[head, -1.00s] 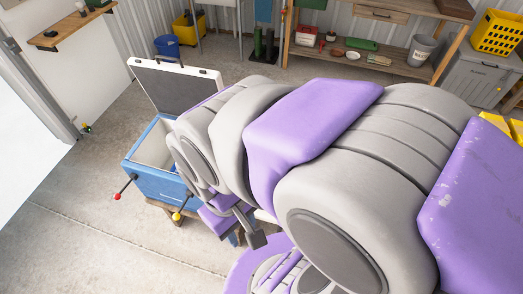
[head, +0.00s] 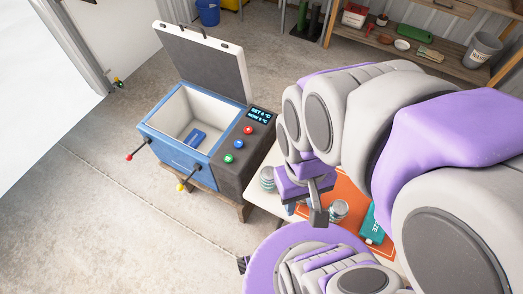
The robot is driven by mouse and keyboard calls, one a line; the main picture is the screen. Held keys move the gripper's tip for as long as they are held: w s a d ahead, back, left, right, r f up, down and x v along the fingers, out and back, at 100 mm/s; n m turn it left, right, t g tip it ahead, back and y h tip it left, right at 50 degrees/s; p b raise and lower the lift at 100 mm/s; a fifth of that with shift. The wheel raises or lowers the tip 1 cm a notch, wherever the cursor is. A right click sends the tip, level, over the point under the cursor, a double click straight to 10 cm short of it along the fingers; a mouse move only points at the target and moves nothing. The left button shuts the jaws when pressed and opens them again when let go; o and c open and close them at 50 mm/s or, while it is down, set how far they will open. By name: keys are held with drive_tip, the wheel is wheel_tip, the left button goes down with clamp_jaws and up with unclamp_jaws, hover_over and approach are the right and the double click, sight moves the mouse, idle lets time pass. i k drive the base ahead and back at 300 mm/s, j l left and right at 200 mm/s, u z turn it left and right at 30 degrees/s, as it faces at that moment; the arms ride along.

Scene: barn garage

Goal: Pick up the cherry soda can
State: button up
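My gripper (head: 305,205) points down over a white table top, in front of my purple and grey arm. One grey finger shows clearly; the other is mostly hidden, so I cannot tell how far it is open. One silver-topped can (head: 339,210) stands on an orange mat just right of the gripper. Another silver-topped can (head: 267,178) stands to its left, at the table edge by the cooler. Their labels are not readable, so I cannot tell which is the cherry soda. Neither can visibly sits in the gripper.
A blue cooler (head: 176,152) with its lid (head: 203,65) open stands at the left, with a blue block (head: 197,138) inside. Its levers stick out toward the front. A teal packet (head: 377,224) lies on the orange mat (head: 350,188). The concrete floor at left is clear.

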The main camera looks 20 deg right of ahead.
sight(266, 175)
drive_tip(key=j+z, duration=0.15)
drive_tip(key=z, duration=0.35)
drive_tip(key=j+z, duration=0.15)
drive_tip(key=z, duration=0.35)
drive_tip(key=k+z, duration=0.15)
drive_tip(key=z, duration=0.35)
drive_tip(key=k+j+z, duration=0.1)
drive_tip(key=z, duration=0.35)
drive_tip(key=k+j+z, duration=0.3)
drive_tip(key=k, duration=0.3)
drive_tip(key=k+z, duration=0.3)
drive_tip(key=k, duration=0.3)
